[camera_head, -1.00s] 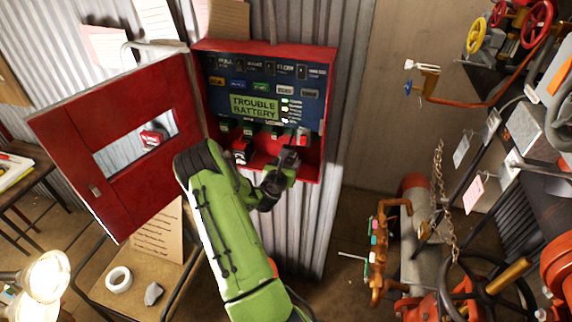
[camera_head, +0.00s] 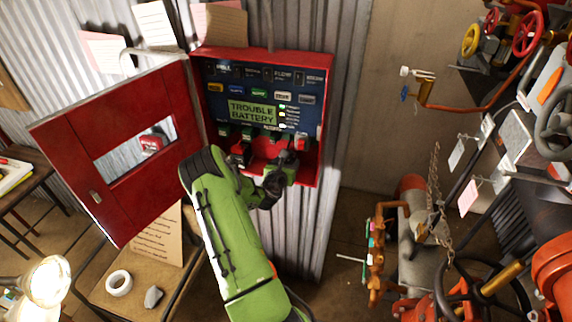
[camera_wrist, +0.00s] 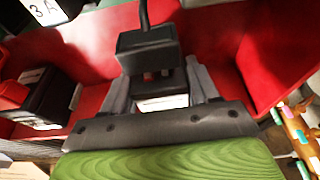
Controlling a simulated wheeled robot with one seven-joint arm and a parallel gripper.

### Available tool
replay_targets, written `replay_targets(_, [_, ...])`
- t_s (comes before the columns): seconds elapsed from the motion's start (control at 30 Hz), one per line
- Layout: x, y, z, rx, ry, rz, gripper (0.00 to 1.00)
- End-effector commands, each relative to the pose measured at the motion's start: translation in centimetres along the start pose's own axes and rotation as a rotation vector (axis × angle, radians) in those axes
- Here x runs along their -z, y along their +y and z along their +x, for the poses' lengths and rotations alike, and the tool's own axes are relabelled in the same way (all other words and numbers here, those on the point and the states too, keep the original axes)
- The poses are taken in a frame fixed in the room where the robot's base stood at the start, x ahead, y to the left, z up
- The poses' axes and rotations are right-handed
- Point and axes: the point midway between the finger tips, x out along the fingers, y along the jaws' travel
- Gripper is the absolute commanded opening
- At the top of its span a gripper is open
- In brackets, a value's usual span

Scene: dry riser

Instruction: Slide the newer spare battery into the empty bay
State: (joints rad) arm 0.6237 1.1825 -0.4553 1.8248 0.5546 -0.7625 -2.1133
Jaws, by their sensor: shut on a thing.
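The red alarm cabinet (camera_head: 262,56) stands open on the corrugated wall, its display (camera_head: 252,111) reading "TROUBLE BATTERY". My gripper (camera_head: 287,160) is inside its lower right part. In the wrist view my gripper (camera_wrist: 160,80) is shut on a dark block with a white label (camera_wrist: 163,103), apparently a battery; its date cannot be read. A black connector block on a cable (camera_wrist: 148,48) hangs just beyond the fingers and partly covers the held block. Another black battery (camera_wrist: 50,97) sits to the left in the cabinet; it also shows in the head view (camera_head: 240,153).
The red cabinet door (camera_head: 120,165) is swung open to the left. The cabinet's red right wall (camera_wrist: 268,55) is close to my gripper. A table (camera_head: 180,281) with a tape roll (camera_head: 119,281) and a grey lump stands below left. Pipes and valves (camera_head: 410,235) stand to the right.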

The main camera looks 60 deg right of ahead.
Motion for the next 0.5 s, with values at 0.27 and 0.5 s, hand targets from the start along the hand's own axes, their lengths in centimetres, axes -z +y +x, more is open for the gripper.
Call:
replay_targets(0.27, [-0.18,-0.03,0.18,0.000,-0.003,-0.001,0.87])
replay_targets(0.5, [0.17,-0.02,0.14,0.001,0.005,0.001,0.90])
